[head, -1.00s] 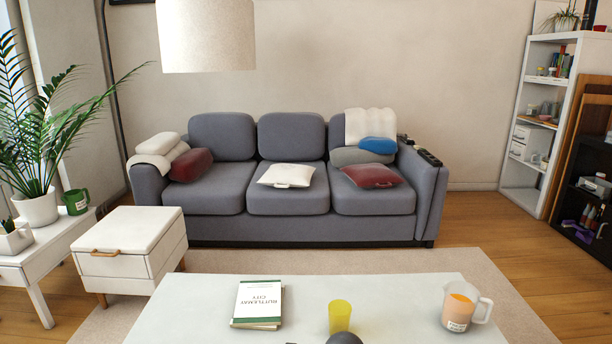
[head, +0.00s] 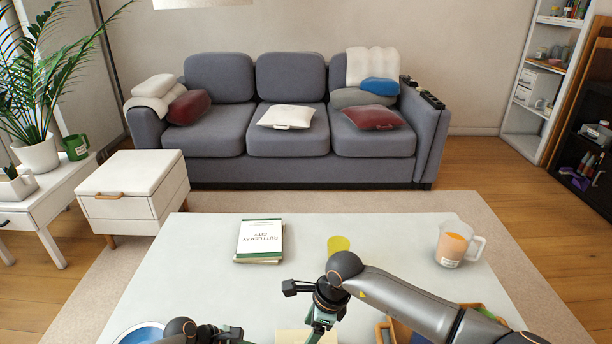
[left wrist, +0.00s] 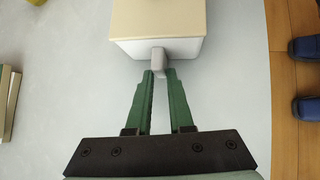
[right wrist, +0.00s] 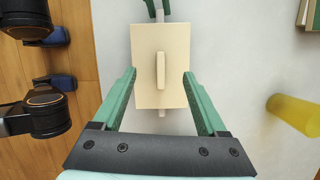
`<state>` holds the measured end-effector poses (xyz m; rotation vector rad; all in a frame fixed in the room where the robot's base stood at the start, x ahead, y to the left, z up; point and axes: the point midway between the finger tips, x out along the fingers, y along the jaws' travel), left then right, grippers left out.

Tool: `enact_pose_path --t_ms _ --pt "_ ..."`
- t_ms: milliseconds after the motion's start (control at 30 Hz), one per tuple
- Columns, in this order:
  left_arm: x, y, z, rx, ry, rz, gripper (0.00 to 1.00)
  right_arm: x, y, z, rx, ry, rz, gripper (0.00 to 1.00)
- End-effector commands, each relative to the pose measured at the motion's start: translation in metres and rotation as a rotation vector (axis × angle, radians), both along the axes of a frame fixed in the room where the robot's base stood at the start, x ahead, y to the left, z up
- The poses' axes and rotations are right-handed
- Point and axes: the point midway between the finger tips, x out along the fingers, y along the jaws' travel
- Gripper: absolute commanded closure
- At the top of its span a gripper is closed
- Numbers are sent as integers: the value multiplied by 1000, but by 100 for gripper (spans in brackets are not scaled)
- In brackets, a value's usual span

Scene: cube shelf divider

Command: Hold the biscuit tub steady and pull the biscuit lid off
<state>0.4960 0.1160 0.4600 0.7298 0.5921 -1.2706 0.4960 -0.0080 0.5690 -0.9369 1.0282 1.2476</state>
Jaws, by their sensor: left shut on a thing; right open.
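The biscuit tub (left wrist: 160,48) is a white box with a cream biscuit lid (right wrist: 148,85) on top. The lid has a raised bar handle (right wrist: 160,71) in its middle. In the head view only a cream part of the lid (head: 290,337) shows at the bottom edge. My left gripper (left wrist: 158,74) is shut on a small grey-white tab (left wrist: 158,58) on the tub's side. My right gripper (right wrist: 160,74) is open above the lid, its fingers spread to either side of the handle and not touching it. The lid appears seated on the tub.
On the white table (head: 195,260) are a book (head: 259,240), a yellow cup (head: 338,244), a jug with orange contents (head: 456,243), a blue-centred dish (head: 142,334) and a wooden tray (head: 384,334) partly hidden by my right arm. The table's left middle is clear.

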Motion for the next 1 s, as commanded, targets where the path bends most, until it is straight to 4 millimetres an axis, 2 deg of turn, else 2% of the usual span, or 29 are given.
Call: enact_pose_path --t_ms 100,267,433,667,733,867,1000 --pt "0 0 -1 1 -2 1 100 0 0 0 -3 0 96 25" --pt "0 0 -1 1 -2 1 100 0 0 0 -2 0 101 25" --pt "0 0 -1 2 -2 1 100 -1 5 9 -48 -1 110 43" --pt "0 1 -1 2 -2 1 100 0 8 39 -241 -9 102 69" --pt "0 1 -1 2 -2 1 100 0 7 43 -276 -13 96 70" --pt "0 1 -1 3 -2 1 100 0 7 36 -292 -11 91 70" --pt "0 1 -1 3 -2 1 100 0 7 18 -291 -10 91 70"
